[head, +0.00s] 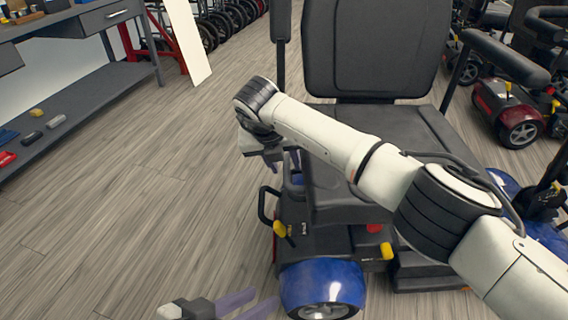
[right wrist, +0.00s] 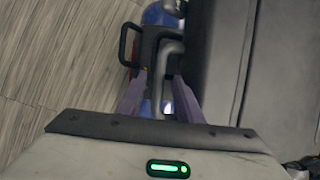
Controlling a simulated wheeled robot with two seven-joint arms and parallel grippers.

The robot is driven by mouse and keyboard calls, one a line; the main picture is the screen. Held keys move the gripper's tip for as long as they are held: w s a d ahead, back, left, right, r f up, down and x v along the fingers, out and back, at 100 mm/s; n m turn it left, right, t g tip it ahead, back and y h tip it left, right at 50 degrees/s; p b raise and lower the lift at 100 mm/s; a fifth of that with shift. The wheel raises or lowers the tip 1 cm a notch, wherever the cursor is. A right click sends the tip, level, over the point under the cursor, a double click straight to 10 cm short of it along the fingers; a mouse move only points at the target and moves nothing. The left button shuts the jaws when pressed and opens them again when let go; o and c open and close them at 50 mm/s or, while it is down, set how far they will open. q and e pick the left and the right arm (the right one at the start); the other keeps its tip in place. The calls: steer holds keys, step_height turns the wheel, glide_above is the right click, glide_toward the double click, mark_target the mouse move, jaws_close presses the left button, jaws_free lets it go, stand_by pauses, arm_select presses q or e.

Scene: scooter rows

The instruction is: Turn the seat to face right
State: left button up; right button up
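The black seat (head: 385,140) with its tall backrest (head: 372,45) sits on a scooter with blue fenders (head: 322,283); it faces roughly toward me. My right arm crosses in front of the seat, and my right gripper (head: 285,160) is low beside the seat's left edge, partly hidden by its wrist. In the right wrist view, the right gripper's fingers (right wrist: 160,100) are apart on both sides of a grey bent bar (right wrist: 168,62) beside the seat (right wrist: 222,60). Contact with the bar cannot be told. My left gripper (head: 250,305) is open and empty, low above the floor left of the front fender.
An armrest (head: 505,60) rises at right. A red scooter (head: 510,110) stands behind right. A workbench (head: 80,90) stands far left. Floor between is clear.

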steer(key=shift+s+r, duration=0.1)
